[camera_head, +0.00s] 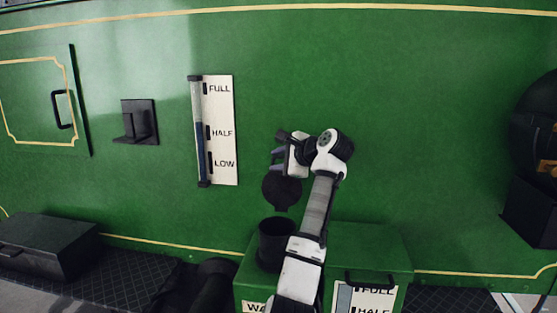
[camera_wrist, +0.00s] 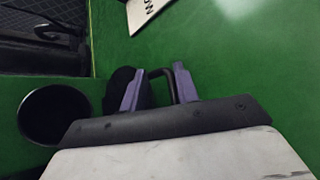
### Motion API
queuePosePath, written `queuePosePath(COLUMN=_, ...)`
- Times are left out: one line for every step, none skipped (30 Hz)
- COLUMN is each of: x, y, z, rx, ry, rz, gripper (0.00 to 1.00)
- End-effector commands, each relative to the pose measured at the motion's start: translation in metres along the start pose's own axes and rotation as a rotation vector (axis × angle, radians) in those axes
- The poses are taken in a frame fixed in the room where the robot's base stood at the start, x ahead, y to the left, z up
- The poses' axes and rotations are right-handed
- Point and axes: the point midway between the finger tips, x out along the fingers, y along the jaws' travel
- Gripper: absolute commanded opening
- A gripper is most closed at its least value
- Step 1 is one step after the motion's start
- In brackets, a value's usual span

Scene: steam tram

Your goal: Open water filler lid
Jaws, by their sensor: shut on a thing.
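The water filler (camera_head: 277,243) is a round black neck on a green box at the bottom middle of the head view. Its open mouth (camera_wrist: 55,112) shows dark at the left of the wrist view. The round black lid (camera_head: 282,190) stands raised, clear of the mouth, above and behind the neck. Part of the lid also shows in the wrist view (camera_wrist: 119,88), behind a finger. My gripper (camera_head: 277,160) is at the lid's upper edge. In the wrist view, its purple fingers (camera_wrist: 158,90) are around the lid's dark handle (camera_wrist: 160,72), shut on it. The hinge is not clear.
A green box (camera_head: 370,245) with a black handle and level plate stands right of the filler. A level gauge (camera_head: 222,130) is on the green wall, with a black bracket (camera_head: 140,122) further left. A black box (camera_head: 45,245) sits at lower left.

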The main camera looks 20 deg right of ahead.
Motion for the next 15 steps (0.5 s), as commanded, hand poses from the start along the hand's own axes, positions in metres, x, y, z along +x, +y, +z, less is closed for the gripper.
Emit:
queuePosePath(x=0.0078, y=0.0135, z=-0.0087, rx=0.017, ry=0.006, rz=0.030, gripper=0.00)
queuePosePath(x=0.0078, y=0.0135, z=-0.0087, rx=0.017, ry=0.006, rz=0.030, gripper=0.00)
queuePosePath(x=0.0078, y=0.0135, z=-0.0087, rx=0.017, ry=0.006, rz=0.030, gripper=0.00)
queuePosePath(x=0.0078, y=0.0135, z=-0.0088, rx=0.017, ry=0.006, rz=0.030, gripper=0.31)
queuePosePath(x=0.0078, y=0.0135, z=-0.0086, rx=0.017, ry=0.006, rz=0.031, gripper=0.31)
queuePosePath(x=0.0078, y=0.0134, z=-0.0086, rx=0.016, ry=0.005, rz=0.030, gripper=0.31)
queuePosePath(x=0.0078, y=0.0134, z=-0.0085, rx=0.016, ry=0.005, rz=0.030, gripper=0.31)
queuePosePath(x=0.0078, y=0.0134, z=-0.0085, rx=0.016, ry=0.005, rz=0.030, gripper=0.31)
queuePosePath(x=0.0078, y=0.0133, z=-0.0084, rx=0.016, ry=0.005, rz=0.031, gripper=0.31)
queuePosePath(x=0.0079, y=0.0133, z=-0.0084, rx=0.016, ry=0.005, rz=0.031, gripper=0.31)
queuePosePath(x=0.0079, y=0.0133, z=-0.0083, rx=0.016, ry=0.005, rz=0.031, gripper=0.31)
queuePosePath(x=0.0079, y=0.0132, z=-0.0082, rx=0.015, ry=0.005, rz=0.031, gripper=0.31)
queuePosePath(x=0.0079, y=0.0132, z=-0.0081, rx=0.015, ry=0.005, rz=0.031, gripper=0.31)
queuePosePath(x=0.0079, y=0.0132, z=-0.0081, rx=0.015, ry=0.005, rz=0.031, gripper=0.31)
queuePosePath(x=0.0079, y=0.0132, z=-0.0080, rx=0.015, ry=0.005, rz=0.031, gripper=0.31)
